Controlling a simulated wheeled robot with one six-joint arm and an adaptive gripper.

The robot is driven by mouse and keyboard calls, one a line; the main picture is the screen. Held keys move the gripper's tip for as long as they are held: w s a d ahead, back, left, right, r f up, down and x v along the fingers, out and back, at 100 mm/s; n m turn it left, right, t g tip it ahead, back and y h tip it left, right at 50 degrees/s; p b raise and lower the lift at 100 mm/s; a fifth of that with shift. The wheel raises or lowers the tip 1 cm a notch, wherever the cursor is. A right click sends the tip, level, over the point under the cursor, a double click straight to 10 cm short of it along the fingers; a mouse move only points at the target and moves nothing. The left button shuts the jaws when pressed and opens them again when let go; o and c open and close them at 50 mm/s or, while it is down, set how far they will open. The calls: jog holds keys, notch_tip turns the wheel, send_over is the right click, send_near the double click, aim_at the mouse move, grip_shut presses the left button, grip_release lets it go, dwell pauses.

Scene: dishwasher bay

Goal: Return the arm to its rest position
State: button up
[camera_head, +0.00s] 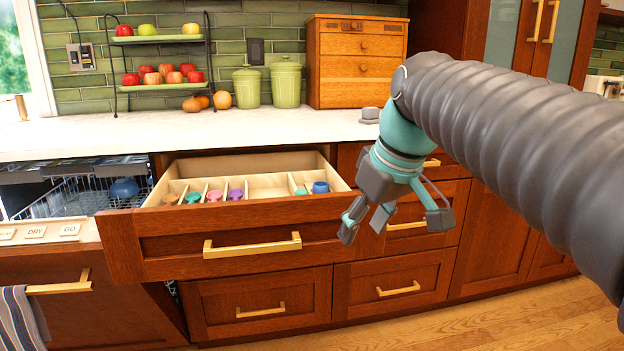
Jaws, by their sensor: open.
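My gripper (393,230) hangs at the end of my grey ribbed arm, which reaches in from the right edge. Its fingers are spread open and point downward, with nothing between them. It appears in front of the cabinet fronts, just right of the open drawer (225,243) in the picture. How far it is from the drawer's right corner I cannot tell. The arm hides part of the counter and the cabinets behind it.
The pulled-out drawer holds several small coloured items in compartments. At left the dishwasher rack (75,198) shows, with a blue item (124,188) in it. The white counter (250,128) carries a fruit stand, green canisters (286,82) and a wooden box (357,62). Wooden floor (480,325) is clear at lower right.

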jog(key=s+d+f+m+h, duration=0.1)
jog(key=s+d+f+m, duration=0.2)
jog(key=s+f, duration=0.4)
jog(key=s+d+f+m+t+h, duration=0.1)
jog(key=s+d+f+m, duration=0.2)
jog(key=s+f, duration=0.4)
notch_tip(320, 180, down, 5)
jog(key=shift+s+d+f+m+t, duration=0.15)
jog(key=shift+s+d+m+t, duration=0.2)
jog(key=shift+d, duration=0.5)
